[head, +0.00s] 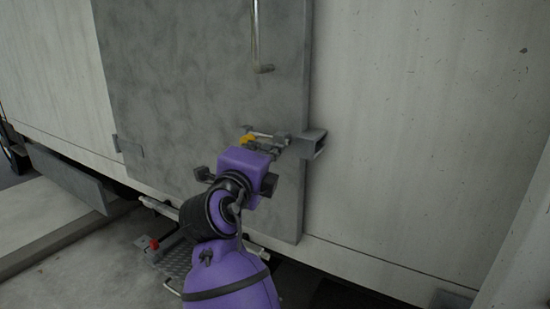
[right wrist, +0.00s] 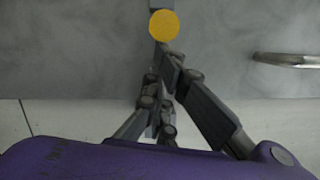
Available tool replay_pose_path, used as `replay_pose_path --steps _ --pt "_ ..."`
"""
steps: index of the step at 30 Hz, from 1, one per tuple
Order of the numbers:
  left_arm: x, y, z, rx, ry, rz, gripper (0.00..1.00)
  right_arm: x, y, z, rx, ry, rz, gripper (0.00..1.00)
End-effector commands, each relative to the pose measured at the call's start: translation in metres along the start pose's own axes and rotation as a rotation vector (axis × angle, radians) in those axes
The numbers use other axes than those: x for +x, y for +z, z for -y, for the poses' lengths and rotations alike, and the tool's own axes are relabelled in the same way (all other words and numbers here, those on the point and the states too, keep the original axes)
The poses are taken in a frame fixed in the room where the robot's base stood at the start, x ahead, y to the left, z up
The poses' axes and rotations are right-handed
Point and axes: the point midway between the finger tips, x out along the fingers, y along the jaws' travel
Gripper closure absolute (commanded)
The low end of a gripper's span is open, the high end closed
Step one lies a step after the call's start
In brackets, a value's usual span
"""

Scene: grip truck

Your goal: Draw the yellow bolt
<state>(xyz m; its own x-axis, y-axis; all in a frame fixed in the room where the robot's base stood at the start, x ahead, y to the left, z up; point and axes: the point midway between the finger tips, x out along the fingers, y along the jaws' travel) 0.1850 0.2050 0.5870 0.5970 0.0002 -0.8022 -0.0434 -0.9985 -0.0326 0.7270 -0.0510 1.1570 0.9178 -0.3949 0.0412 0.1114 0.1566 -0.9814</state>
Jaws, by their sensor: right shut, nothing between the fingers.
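The yellow bolt knob (head: 247,139) is on a grey latch mounted low on the grey truck door, just beyond my right gripper in the head view. In the right wrist view the yellow knob (right wrist: 163,25) shows as a round disc at the top, right by my fingertips. My right gripper (right wrist: 163,52) is shut and empty, its fingers pointing at the knob. I cannot tell whether the fingertips touch it. In the head view my purple wrist hides most of the fingers and the lower part of the latch. My left gripper is not in view.
A grey bracket (head: 312,143) stands at the door's right edge beside the latch. A vertical metal handle (head: 258,55) hangs above it on the door (head: 180,80). A step with a red part (head: 154,244) sits below. The white truck wall to the right is bare.

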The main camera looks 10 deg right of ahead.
Motion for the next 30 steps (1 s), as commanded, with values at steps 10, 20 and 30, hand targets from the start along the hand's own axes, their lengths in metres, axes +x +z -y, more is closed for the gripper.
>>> replay_pose_path --steps 10,20,30 --pt "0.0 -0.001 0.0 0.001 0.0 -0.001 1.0 0.001 0.016 0.069 0.008 -0.008 0.01 1.0" --pt "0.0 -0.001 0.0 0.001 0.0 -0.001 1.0 0.002 0.018 0.085 0.003 -0.006 0.008 1.0" --pt "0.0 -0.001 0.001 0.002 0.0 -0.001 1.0 0.002 0.017 0.084 0.003 -0.006 0.007 1.0"
